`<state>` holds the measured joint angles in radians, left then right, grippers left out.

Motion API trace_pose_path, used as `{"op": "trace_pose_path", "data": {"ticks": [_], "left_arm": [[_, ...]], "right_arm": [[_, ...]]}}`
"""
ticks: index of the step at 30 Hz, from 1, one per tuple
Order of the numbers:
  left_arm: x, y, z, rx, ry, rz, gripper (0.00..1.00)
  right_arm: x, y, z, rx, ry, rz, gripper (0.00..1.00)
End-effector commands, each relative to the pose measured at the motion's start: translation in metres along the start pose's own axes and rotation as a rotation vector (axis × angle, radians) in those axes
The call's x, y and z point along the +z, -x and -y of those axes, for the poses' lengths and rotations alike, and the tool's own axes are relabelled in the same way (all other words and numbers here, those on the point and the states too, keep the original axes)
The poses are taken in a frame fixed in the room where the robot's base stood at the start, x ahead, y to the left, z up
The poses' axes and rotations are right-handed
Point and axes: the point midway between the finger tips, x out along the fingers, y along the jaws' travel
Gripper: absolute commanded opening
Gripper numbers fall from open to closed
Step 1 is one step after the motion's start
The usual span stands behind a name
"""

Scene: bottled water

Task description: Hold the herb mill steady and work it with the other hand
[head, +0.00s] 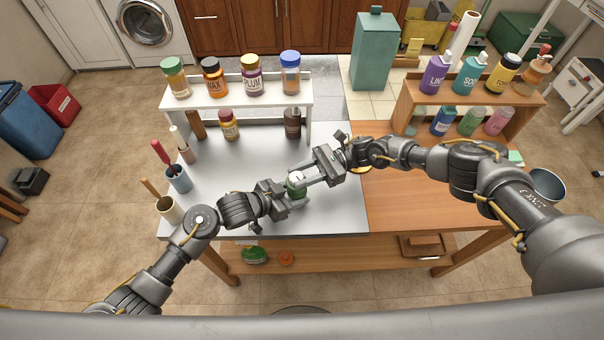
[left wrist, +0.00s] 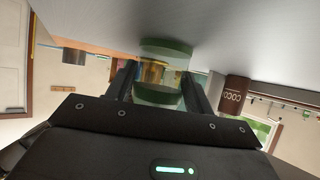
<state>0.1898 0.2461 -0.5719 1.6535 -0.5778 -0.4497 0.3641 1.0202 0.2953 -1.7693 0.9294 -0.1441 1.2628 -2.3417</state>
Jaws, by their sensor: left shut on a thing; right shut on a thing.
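The herb mill (head: 297,190) is small, with green parts and a pale top, and is at the middle of the grey tabletop near its front. In the left wrist view, which is upside down, the mill (left wrist: 163,72) has green ends and a clear middle with yellowish contents. My left gripper (head: 288,196) is shut on the mill's body from the left, one finger on each side. My right gripper (head: 302,178) reaches in from the right and is shut on the mill's top. The fingers partly hide the mill in the head view.
A white shelf (head: 237,93) with several jars stands at the back left. A wooden shelf (head: 470,97) with several bottles stands at the back right. Cups (head: 170,208) with utensils line the left edge. A dark brown jar (head: 292,123) stands behind the grippers. The front right wooden top (head: 410,213) is clear.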

Motion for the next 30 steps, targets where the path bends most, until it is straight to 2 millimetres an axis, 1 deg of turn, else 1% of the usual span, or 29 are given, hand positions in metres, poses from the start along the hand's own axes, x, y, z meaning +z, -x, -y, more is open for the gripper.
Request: {"op": "trace_pose_path", "data": {"ticks": [1,3,6,14,17,20,27,30], "left_arm": [[0.0,-0.001,-0.001,0.002,0.001,0.0,0.32],[0.0,-0.001,-0.001,0.002,0.001,0.0,0.32],[0.0,-0.001,-0.001,0.001,0.001,0.0,0.32],[0.001,0.0,0.0,0.001,0.001,0.001,0.32],[0.001,0.0,0.0,0.0,0.001,0.001,0.32],[0.001,0.0,0.0,0.0,0.001,0.001,0.32],[0.001,0.0,0.0,-0.001,0.001,0.001,0.32],[0.001,0.0,0.0,-0.001,0.001,0.002,0.32]], "right_arm": [[-0.002,-0.001,-0.001,0.002,-0.004,0.0,0.36],[-0.002,-0.001,-0.001,0.002,-0.004,0.0,0.45],[-0.001,-0.001,-0.001,0.001,-0.003,0.0,0.56],[0.0,0.0,0.0,0.0,-0.001,0.0,0.56],[0.006,0.001,0.0,-0.001,0.001,0.0,0.56],[0.02,0.001,0.0,0.0,0.002,0.0,0.56],[0.067,0.001,-0.001,0.001,0.002,0.0,0.56],[0.082,0.0,-0.001,0.001,0.001,0.0,0.56]]}}
